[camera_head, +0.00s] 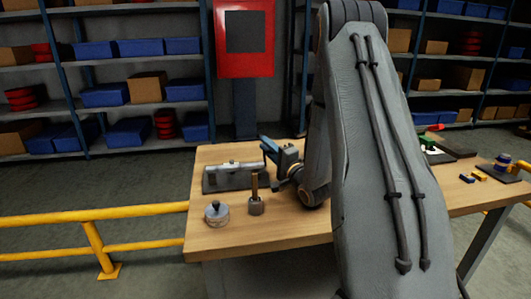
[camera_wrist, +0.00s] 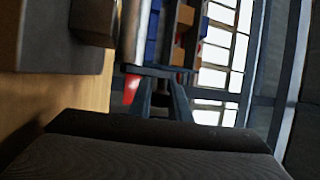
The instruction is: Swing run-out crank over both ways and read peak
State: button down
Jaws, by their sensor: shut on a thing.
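A grey metal fixture with a pale horizontal cylinder (camera_head: 235,166) lies on the wooden bench (camera_head: 275,228). My gripper (camera_head: 268,147), with blue fingers, is at the right end of this fixture, low over the bench. In the wrist view my gripper's fingers (camera_wrist: 160,92) extend away from the dark wrist body, close together. They are shut on what appears to be the run-out crank, though the held part is small and mostly hidden. A round metal piece with a dark knob (camera_head: 215,212) stands at the front left. No dial reading is legible.
A short cylinder with an upright brown handle (camera_head: 256,197) stands in front of the fixture. My arm hides the bench's middle. Small coloured parts (camera_head: 474,177) lie at the right. A red panel (camera_head: 245,38) stands behind; a yellow rail (camera_head: 100,218) runs at left.

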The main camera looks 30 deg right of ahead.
jog(key=c, duration=1.7)
grip_release()
jog(key=shift+o, duration=0.2)
jog(key=shift+r, duration=0.1)
